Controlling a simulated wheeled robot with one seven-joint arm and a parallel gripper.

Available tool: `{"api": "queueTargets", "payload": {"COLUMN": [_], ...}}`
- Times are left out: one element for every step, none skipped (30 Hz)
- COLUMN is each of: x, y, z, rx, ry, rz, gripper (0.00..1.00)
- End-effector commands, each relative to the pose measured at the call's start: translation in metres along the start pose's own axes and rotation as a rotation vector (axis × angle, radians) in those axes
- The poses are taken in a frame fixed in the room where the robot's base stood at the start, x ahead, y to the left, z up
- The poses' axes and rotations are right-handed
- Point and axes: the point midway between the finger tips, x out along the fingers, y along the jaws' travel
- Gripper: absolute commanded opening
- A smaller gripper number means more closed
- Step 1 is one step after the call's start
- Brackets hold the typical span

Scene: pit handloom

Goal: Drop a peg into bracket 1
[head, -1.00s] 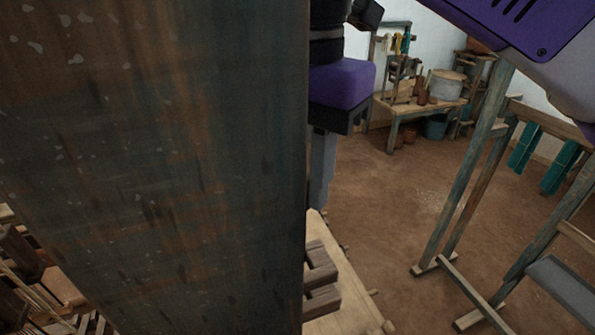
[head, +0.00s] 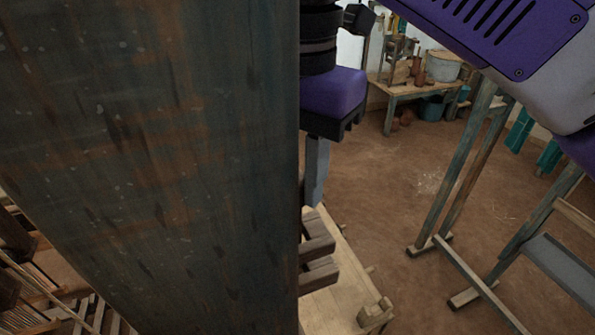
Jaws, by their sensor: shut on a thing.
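My gripper (head: 316,170) shows at the centre, pointing down from its purple and black body. A large weathered post in front hides its left part, so only one grey finger is plain. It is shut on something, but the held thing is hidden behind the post. Just below the fingertip, a wooden piece with two prongs and a slot between them (head: 318,262) juts out from behind the post. It may be a bracket; I cannot tell its number. A pale wooden board or bench top (head: 345,290) lies below it. I cannot make out a peg.
The thick post (head: 150,150) fills the left half of the view. Loom parts (head: 35,270) show at lower left. A wooden frame (head: 460,180) stands at right. A workbench (head: 415,85) with pots stands at the back. The brown floor between is clear.

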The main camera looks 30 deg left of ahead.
Motion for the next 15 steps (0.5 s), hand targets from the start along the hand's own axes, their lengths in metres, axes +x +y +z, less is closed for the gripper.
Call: {"api": "queueTargets", "payload": {"x": [0.007, 0.009, 0.011, 0.013, 0.014, 0.016, 0.018, 0.019, 0.021, 0.023, 0.024, 0.026, 0.028, 0.029, 0.032], "y": [0.001, 0.001, 0.001, 0.001, 0.001, 0.002, 0.002, 0.002, 0.002, 0.002, 0.002, 0.002, 0.002, 0.002, 0.002], "z": [-0.002, -0.002, -0.002, -0.002, -0.002, -0.002, -0.002, -0.002, -0.002, -0.003, -0.003, -0.003, -0.003, -0.003, -0.003], "rx": [-0.004, -0.004, -0.004, -0.004, -0.005, -0.005, -0.005, -0.005, -0.005, -0.005, -0.006, -0.006, -0.006, -0.006, -0.006], "ry": [0.004, 0.004, 0.004, 0.004, 0.004, 0.004, 0.004, 0.004, 0.005, 0.005, 0.005, 0.005, 0.005, 0.005, 0.005], "rz": [0.002, 0.002, 0.002, 0.002, 0.002, 0.002, 0.003, 0.003, 0.003, 0.003, 0.003, 0.003, 0.003, 0.003, 0.003], "gripper": [0.00, 0.00, 0.00, 0.00, 0.00, 0.00, 0.00, 0.00, 0.00, 0.00, 0.00, 0.00, 0.00, 0.00, 0.00]}}
